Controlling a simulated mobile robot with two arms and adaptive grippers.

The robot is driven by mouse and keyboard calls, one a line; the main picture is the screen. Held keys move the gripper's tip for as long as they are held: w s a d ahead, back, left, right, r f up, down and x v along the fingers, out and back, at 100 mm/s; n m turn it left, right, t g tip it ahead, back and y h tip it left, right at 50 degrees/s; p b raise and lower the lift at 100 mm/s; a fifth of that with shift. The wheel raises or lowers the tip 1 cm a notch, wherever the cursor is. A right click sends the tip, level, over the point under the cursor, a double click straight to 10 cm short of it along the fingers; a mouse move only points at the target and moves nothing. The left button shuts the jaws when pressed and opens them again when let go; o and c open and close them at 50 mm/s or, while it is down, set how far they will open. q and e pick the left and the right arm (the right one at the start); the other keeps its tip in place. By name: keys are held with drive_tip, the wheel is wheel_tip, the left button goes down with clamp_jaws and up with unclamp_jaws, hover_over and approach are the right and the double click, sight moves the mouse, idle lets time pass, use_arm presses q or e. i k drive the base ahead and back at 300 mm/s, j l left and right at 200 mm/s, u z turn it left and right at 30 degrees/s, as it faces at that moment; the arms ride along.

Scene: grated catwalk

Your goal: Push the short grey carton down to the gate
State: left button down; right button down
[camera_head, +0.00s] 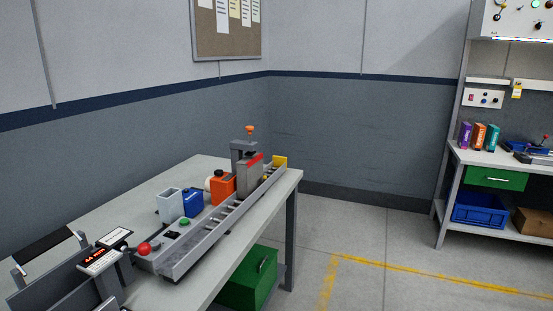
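A roller track (205,243) with low grey side rails runs along the front edge of the grey table. Toward its far end a grey block with a red stripe on top (250,176) stands upright at the track; I cannot tell for sure whether it is the short grey carton or part of the gate. Just behind it rises a dark grey frame with an orange knob (243,147), which looks like the gate. A yellow piece (280,162) closes the far end. A light grey open-topped box (170,206) stands behind the track.
A blue container (193,203) and an orange container (222,187) stand behind the track. A green cabinet (250,280) sits below.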

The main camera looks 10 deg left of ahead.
sight(248, 181)
drive_tip(key=i+z, duration=0.3)
drive_tip(key=i, duration=4)
drive_tip(key=i+u, duration=0.4)
drive_tip(key=i+l+u, duration=0.2)
drive_tip(key=i+u, duration=0.2)
drive_tip(key=i+l+u, duration=0.4)
drive_tip(key=k+j, duration=0.05)
drive_tip(key=j, duration=0.05)
